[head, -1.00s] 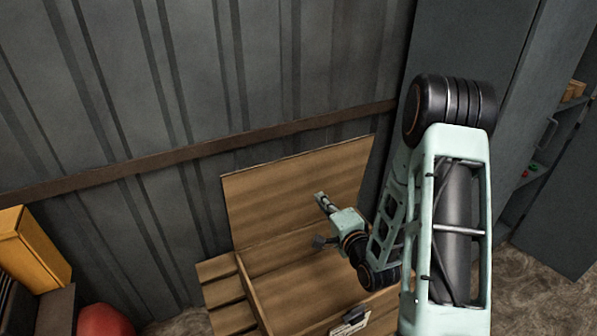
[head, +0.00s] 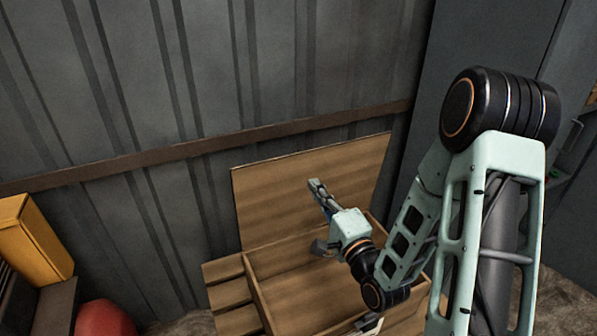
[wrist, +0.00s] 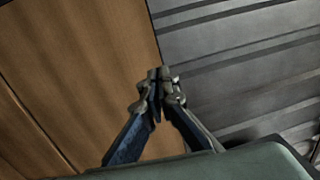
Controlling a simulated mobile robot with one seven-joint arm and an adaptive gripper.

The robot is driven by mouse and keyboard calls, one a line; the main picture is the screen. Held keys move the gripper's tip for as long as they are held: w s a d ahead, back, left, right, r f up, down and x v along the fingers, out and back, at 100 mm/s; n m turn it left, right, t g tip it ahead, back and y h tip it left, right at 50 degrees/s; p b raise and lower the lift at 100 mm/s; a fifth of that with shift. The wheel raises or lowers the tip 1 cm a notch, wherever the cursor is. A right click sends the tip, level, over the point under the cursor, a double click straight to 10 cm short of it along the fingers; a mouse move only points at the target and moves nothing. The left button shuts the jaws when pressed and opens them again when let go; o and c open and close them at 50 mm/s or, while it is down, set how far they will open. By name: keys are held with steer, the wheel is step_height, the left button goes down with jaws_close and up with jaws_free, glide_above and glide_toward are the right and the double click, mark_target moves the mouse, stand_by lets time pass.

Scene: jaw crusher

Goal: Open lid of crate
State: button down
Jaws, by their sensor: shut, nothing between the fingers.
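The wooden crate (head: 262,290) stands against the wall in the lower middle of the head view. Its lid (head: 275,195) is raised and stands up at the back, leaning toward the metal wall. The front of the crate is partly hidden by my arm and the frame edge. My gripper (head: 316,187) is shut and empty, above the crate and in front of the lid's inner face. In the wrist view the fingertips (wrist: 160,78) are together, with the lid (wrist: 85,65) behind them on the left. I cannot tell whether they touch it.
A corrugated metal wall (head: 120,90) with a brown rail (head: 130,160) runs behind the crate. A yellow box (head: 35,245) and a red rounded object (head: 105,318) are at the left. A tall grey cabinet (head: 440,60) stands at the right.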

mark_target(298, 160)
steer(key=shift+w+a+f+b, duration=0.1)
steer(key=shift+w+a+b, duration=0.3)
steer(key=shift+b, duration=2.75)
steer(key=x, duration=0.9)
steer(key=shift+w+d+r, duration=0.1)
steer(key=shift+d+r, duration=0.05)
steer(key=shift+r, duration=0.1)
steer(key=shift+p, duration=0.3)
steer(key=shift+w+r, duration=0.2)
steer(key=w+a+g+h+p, duration=0.1)
steer(key=w+a+p, duration=0.3)
steer(key=w, duration=0.6)
steer(key=shift+w+a+r+g, duration=0.2)
steer(key=shift+w+a+g, duration=0.15)
steer(key=shift+g, duration=0.35)
steer(key=shift+s, duration=0.1)
